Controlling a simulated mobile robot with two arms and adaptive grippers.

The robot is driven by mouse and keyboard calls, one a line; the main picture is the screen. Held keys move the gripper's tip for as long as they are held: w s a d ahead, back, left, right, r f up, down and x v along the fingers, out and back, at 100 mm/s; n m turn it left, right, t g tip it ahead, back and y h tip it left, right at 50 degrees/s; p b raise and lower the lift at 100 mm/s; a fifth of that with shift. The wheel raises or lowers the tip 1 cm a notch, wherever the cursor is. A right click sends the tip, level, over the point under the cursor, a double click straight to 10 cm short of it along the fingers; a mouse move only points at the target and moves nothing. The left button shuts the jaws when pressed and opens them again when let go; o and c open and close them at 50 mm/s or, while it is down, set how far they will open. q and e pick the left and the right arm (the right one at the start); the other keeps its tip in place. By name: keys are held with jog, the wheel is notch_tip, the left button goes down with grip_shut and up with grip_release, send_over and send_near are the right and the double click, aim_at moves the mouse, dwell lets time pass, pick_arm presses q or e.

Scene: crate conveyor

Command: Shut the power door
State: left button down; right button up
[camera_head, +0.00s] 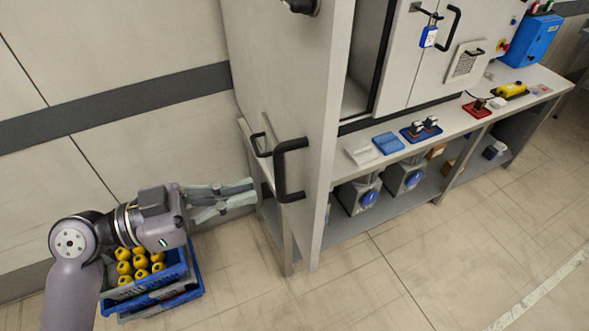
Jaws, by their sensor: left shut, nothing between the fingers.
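The large grey door panel (285,75) stands swung open at the cabinet's left side. A big black handle (291,170) is on it near its free edge, with a smaller black handle (262,146) just left of it. The dark cabinet opening (368,60) shows to the right of the panel. My left gripper (256,190) is shut and empty. My right gripper is out of view.
Blue crates (196,290) with yellow items stand on the floor under my left arm. A bench (460,118) with small trays and devices runs right of the panel. A closed door with a blue padlock (428,37) is above it. The floor at front right is clear.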

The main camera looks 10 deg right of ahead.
aim_at(313, 177)
pick_arm(q)
jog(key=p+x, duration=0.3)
jog(key=x, duration=0.5)
jog(key=shift+r+p, duration=0.2)
jog(key=shift+p, duration=0.15)
jog(key=shift+d+f, duration=0.2)
jog(key=shift+d, duration=0.2)
